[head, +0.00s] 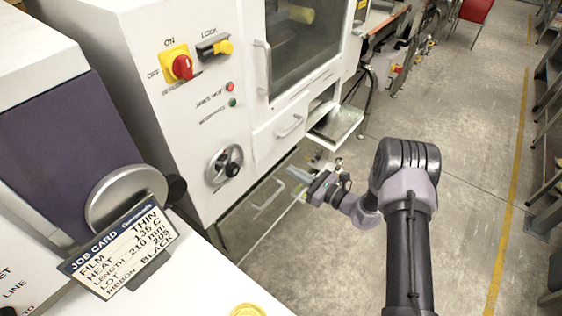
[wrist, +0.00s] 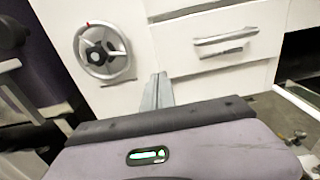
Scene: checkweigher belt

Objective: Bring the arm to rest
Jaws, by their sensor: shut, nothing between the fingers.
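My arm reaches out from the lower right of the head view, bends at the elbow and ends in my gripper (head: 312,187) in front of the white machine. In the wrist view my gripper (wrist: 158,80) shows its fingers together and empty, pointing toward the machine front. The gripper appears apart from the machine, near the handwheel (wrist: 104,52) and the drawer (wrist: 215,42). The exact gap to the machine front cannot be told.
The white machine (head: 190,120) has a red and yellow switch (head: 180,66), a handwheel (head: 224,164) and an out-jutting tray (head: 337,123). A job card (head: 120,250) stands at the lower left. The grey floor (head: 460,110) at the right is mostly clear.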

